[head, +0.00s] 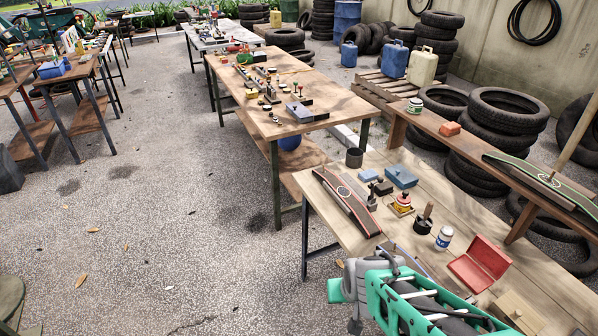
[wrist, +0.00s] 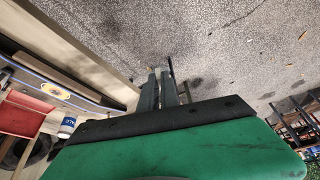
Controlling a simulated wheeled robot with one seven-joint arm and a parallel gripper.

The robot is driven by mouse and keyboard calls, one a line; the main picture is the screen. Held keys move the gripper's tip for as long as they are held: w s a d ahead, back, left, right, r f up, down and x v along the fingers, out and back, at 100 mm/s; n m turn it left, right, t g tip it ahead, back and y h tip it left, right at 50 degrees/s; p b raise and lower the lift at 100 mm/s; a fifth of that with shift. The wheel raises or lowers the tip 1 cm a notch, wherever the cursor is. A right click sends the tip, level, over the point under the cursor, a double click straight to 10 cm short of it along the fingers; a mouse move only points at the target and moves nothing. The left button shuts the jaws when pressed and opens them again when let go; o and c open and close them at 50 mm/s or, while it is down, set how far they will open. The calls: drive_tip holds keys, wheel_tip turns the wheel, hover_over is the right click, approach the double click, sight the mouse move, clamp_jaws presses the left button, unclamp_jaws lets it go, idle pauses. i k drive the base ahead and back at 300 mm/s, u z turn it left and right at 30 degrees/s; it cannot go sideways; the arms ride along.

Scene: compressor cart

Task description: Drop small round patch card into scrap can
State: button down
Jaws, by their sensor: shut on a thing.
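My gripper (wrist: 166,88) is shut in the wrist view, its two dark fingers close together over the ground. A thin dark edge (wrist: 171,66) shows at the fingertips. I take it for the small round patch card, but its face does not show. In the head view my green arm is at the bottom, beside the near table, and it hides the fingertips and what they hold.
A bench (head: 478,150) and stacked tyres (head: 500,125) stand right.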

sight(353, 166)
drive_tip(key=u, duration=1.2)
drive_tip(key=i, duration=2.2)
drive_tip(key=z, duration=0.95)
drive_tip(key=i, duration=0.95)
drive_tip(key=z, duration=1.1)
drive_tip(key=i, duration=0.25)
drive_tip(key=z, duration=0.3)
